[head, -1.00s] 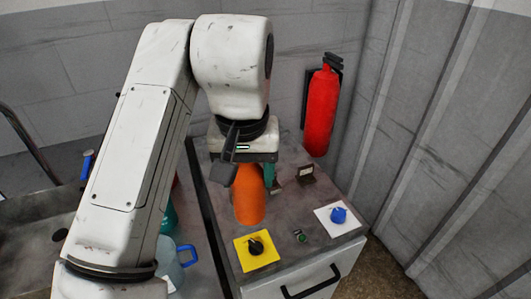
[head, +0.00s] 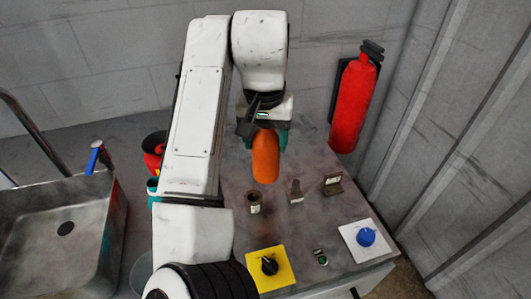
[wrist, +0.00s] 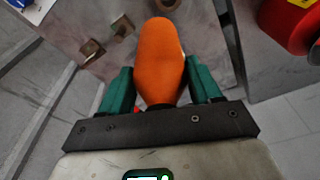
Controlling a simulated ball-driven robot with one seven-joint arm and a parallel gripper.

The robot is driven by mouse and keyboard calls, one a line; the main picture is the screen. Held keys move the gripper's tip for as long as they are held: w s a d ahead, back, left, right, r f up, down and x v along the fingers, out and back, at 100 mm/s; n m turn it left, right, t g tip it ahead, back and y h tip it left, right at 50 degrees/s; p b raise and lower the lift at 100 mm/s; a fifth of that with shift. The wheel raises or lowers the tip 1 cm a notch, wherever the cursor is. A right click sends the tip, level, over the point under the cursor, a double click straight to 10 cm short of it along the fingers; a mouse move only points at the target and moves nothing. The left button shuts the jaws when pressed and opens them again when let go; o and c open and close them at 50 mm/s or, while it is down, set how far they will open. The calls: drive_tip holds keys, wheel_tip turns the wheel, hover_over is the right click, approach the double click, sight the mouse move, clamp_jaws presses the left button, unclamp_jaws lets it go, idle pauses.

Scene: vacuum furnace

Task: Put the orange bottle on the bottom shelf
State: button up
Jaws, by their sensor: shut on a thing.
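The orange bottle (head: 265,158) hangs upright below my gripper (head: 266,135) in the head view, over the grey cabinet top. In the wrist view the orange bottle (wrist: 161,60) sits between the two green fingers of my gripper (wrist: 161,85), which are shut on it. It appears held clear of the surface. I cannot make out the bottom shelf in either view.
The cabinet top (head: 225,185) carries small brown fittings (head: 255,203), a black knob on a yellow plate (head: 269,265) and a blue knob (head: 366,236). A red extinguisher (head: 353,103) hangs on the wall. A sink (head: 30,205) lies left.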

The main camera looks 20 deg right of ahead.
sight(265, 153)
drive_tip(key=w+f, duration=0.3)
drive_tip(key=f, duration=0.1)
drive_tip(key=shift+w+d+p, duration=0.1)
drive_tip(key=shift+d+p, duration=0.2)
drive_tip(key=shift+d, duration=0.05)
drive_tip(key=shift+f, duration=1.5)
drive_tip(key=shift+f+p, duration=0.15)
drive_tip(key=shift+p, duration=0.15)
drive_tip(key=o, duration=1.4)
